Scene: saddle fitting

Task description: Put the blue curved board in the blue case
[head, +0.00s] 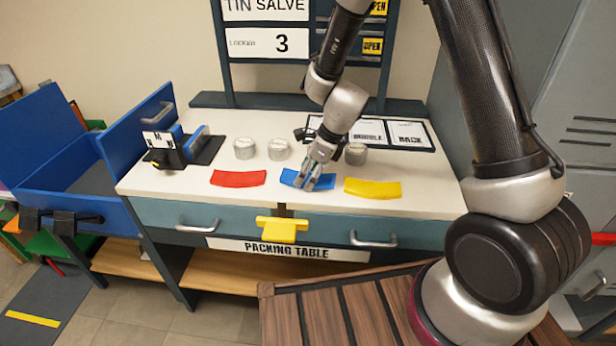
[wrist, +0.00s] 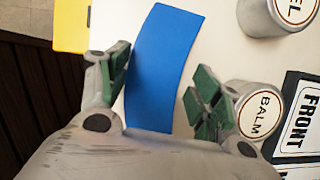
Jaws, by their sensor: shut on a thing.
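The blue curved board (head: 327,183) lies on the white top of the packing table, between a red and a yellow curved board. My gripper (head: 308,180) is over its middle, fingers pointing down, shut on it. In the wrist view the blue board (wrist: 163,50) runs between the two green-padded fingers (wrist: 162,88); its near end is hidden behind the gripper body. A large blue case (head: 75,212) with raised blue panels stands left of the table, open at the top. Its visible inside floor is dark.
The red board (head: 238,178) and yellow board (head: 372,188) flank the blue one. Several round tins, including one (head: 356,154) close to my gripper, stand behind. A black fixture (head: 180,150) stands between the boards and the case. Printed cards (head: 408,135) lie at the back right.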

